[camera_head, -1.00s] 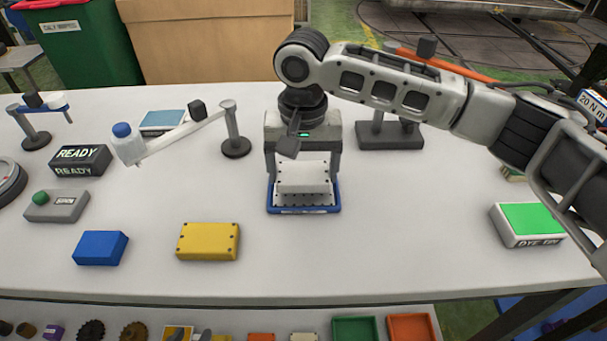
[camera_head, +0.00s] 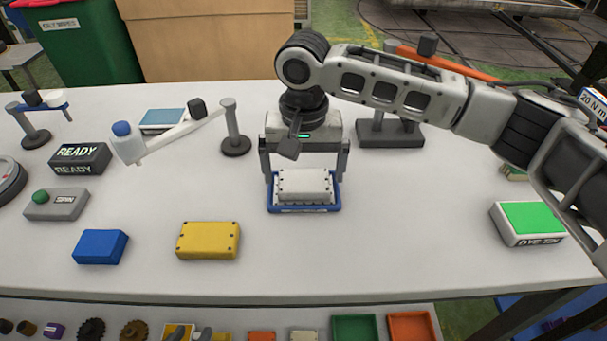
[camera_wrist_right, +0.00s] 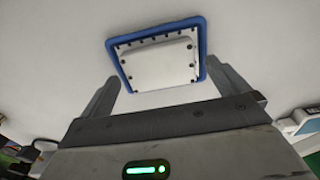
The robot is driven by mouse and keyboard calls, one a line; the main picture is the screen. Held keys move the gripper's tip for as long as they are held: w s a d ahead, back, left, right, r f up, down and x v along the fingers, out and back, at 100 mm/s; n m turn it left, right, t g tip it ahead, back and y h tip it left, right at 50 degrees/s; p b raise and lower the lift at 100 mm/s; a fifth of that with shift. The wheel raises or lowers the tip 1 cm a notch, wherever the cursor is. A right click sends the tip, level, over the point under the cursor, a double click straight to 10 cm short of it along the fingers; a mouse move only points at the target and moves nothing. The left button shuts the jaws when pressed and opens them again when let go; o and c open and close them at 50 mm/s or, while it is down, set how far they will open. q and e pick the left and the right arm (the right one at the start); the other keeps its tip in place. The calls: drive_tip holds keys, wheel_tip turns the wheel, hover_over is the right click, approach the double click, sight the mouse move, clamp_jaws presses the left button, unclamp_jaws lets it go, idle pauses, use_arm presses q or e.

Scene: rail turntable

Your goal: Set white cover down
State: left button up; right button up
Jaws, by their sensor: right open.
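The white cover (camera_head: 305,185) is a small white block with dark screws. It rests on a wider white base inside a blue-rimmed tray (camera_head: 304,209) at the middle of the table. It also shows in the right wrist view (camera_wrist_right: 160,64), with the blue rim (camera_wrist_right: 205,28) around the base. My right gripper (camera_head: 306,176) is above and behind the cover, its fingers spread to either side and apart from it. My left gripper is not in view.
A yellow block (camera_head: 208,240) and a blue block (camera_head: 100,247) lie front left. A grey stand (camera_head: 390,134) is behind right, and a green-topped box (camera_head: 530,222) is at right. The table front centre is clear.

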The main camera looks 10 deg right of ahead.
sight(303, 180)
wheel_tip(303, 180, up, 11)
drive_tip(key=shift+f, duration=0.15)
drive_tip(key=shift+s, duration=0.1)
